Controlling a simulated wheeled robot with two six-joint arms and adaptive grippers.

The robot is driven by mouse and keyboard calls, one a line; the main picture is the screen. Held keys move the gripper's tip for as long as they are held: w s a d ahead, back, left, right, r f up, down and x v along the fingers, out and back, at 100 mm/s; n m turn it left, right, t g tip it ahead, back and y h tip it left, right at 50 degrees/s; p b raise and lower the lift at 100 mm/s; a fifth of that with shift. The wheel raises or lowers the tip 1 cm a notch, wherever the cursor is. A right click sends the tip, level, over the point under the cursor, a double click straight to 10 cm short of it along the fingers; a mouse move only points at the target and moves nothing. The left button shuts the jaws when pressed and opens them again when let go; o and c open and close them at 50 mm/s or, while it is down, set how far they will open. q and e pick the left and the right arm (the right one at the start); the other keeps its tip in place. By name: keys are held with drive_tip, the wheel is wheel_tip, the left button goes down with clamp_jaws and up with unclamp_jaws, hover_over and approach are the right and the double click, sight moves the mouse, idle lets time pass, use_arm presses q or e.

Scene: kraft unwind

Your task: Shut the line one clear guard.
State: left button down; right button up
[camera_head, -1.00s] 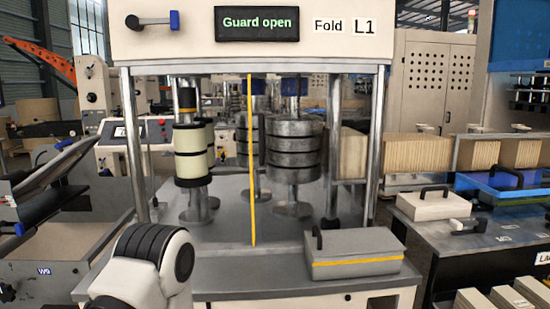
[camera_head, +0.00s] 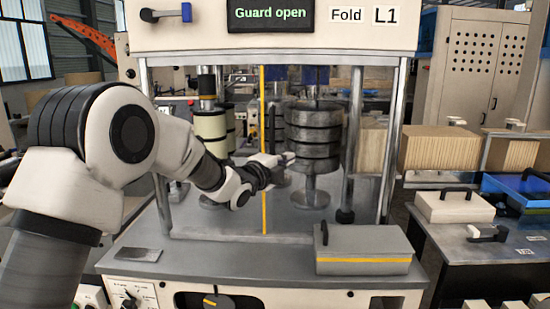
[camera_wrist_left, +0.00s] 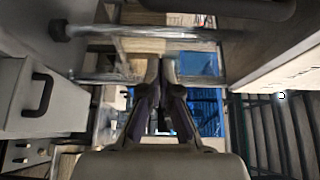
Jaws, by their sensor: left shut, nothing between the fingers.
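The line one machine (camera_head: 300,40) carries an L1 label (camera_head: 385,15) and a lit display (camera_head: 270,13) reading "Guard open". A yellow vertical strip (camera_head: 264,100) stands at the middle of its front opening; it looks like the edge of the clear guard, whose see-through pane is hard to make out. My left gripper (camera_head: 288,159) is shut and empty, crossing the strip's line in front of the grey rollers (camera_head: 314,140). I cannot tell whether it touches the strip. In the left wrist view, its fingers (camera_wrist_left: 162,75) are together. My right gripper is not in view.
A grey box (camera_head: 362,243) with a black handle and yellow stripe sits on the machine's front ledge (camera_head: 240,270), below and right of the gripper. Metal posts (camera_head: 386,150) flank the opening. A cream box (camera_head: 453,206) stands on the side table at right.

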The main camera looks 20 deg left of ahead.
use_arm(q)
drive_tip(key=w+a+p, duration=0.2)
drive_tip(key=a, duration=0.1)
drive_tip(key=shift+w+a+p, duration=0.2)
drive_tip(key=shift+p, duration=0.1)
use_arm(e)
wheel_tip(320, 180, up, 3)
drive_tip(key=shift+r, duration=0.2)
use_arm(q)
drive_tip(key=shift+w+f, duration=0.1)
